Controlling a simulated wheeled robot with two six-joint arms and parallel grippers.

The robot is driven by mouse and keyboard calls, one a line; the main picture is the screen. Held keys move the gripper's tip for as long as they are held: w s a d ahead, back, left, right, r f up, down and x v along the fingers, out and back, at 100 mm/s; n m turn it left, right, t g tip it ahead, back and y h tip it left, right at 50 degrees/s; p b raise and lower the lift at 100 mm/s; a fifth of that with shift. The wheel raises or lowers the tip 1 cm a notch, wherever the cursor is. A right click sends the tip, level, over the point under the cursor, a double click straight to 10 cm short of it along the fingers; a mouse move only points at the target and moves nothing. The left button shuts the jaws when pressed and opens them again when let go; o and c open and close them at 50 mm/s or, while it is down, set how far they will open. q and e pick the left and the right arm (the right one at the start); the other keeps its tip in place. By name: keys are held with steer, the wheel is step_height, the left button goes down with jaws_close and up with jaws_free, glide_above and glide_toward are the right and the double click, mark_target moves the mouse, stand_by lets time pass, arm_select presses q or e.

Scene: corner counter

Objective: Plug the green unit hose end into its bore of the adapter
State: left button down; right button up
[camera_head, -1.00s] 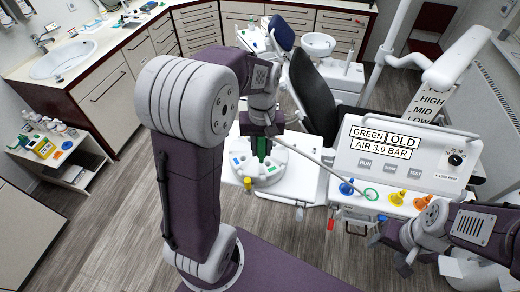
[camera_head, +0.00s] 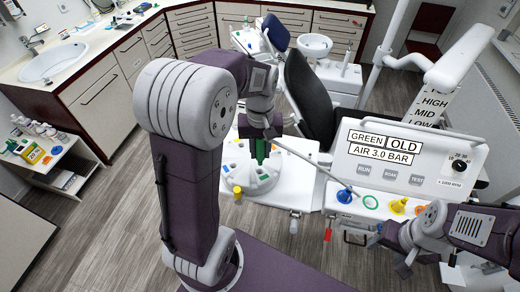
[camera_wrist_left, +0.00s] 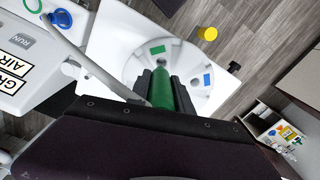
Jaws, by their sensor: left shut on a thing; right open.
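My left gripper (camera_head: 262,136) is shut on the green hose end (camera_head: 261,150) and holds it roughly upright over the adapter. The adapter (camera_head: 257,186) is a white round block with coloured marks on the white worktop. In the left wrist view the green hose end (camera_wrist_left: 161,88) sits between dark fingers, with the adapter (camera_wrist_left: 182,58) beyond it. Its tip overlaps the adapter's face; I cannot tell whether it is above a bore or in one. A grey hose (camera_head: 310,162) runs from near the gripper toward the unit. My right gripper (camera_head: 425,268) is open and empty at lower right.
The unit panel (camera_head: 420,155) reads GREEN OLD, AIR 3.0 BAR. Blue (camera_head: 344,195), green (camera_head: 370,202) and yellow (camera_head: 398,206) rings or fittings line its front ledge. A dark chair (camera_head: 308,95) stands behind.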

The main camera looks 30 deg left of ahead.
mark_target(260, 160)
arm_select(q)
step_height(260, 160, down, 2)
steer(key=shift+s+f+b, duration=0.15)
steer(key=shift+b, duration=0.65)
steer(key=shift+s+r, duration=0.1)
steer(key=shift+r, duration=0.15)
steer(key=shift+f, duration=0.4)
steer(key=shift+r, duration=0.1)
steer(key=shift+f, duration=0.3)
steer(key=shift+f, duration=0.5)
steer(key=shift+f, duration=0.1)
